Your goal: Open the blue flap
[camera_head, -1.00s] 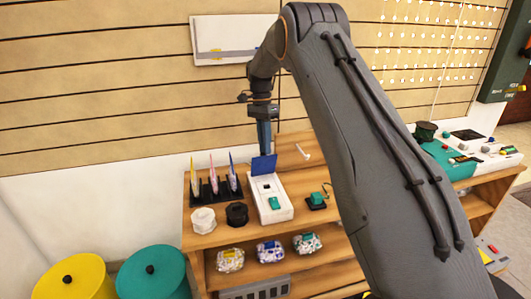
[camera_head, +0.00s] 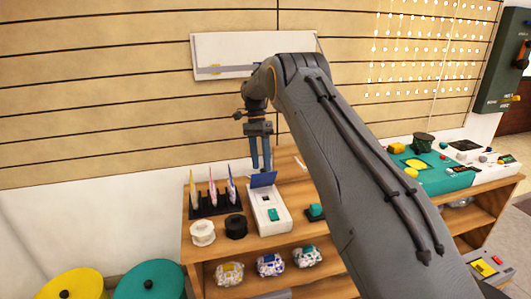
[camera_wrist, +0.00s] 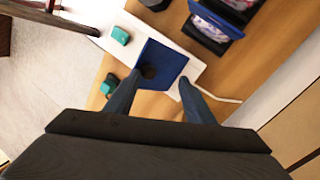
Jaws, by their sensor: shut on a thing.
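The blue flap (camera_head: 263,179) stands raised and tilted at the back end of a white box (camera_head: 283,222) on the wooden shelf. My gripper (camera_head: 261,167) comes down from above, with its two blue fingers at the flap's top edge. In the wrist view the flap (camera_wrist: 165,60) is a blue square between my fingertips (camera_wrist: 160,85), one finger at each side, and my gripper is shut on it. A dark round spot shows on the flap there. The box (camera_wrist: 133,22) has a teal block (camera_head: 273,214) on top. My fingers hide some of the flap's edges.
A black rack (camera_head: 213,205) with upright coloured cards stands left of the box, with a white spool (camera_head: 202,232) and a black spool (camera_head: 236,226) before it. A teal part (camera_head: 315,211) is to the right. A slatted wall (camera_head: 120,90) rises behind.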

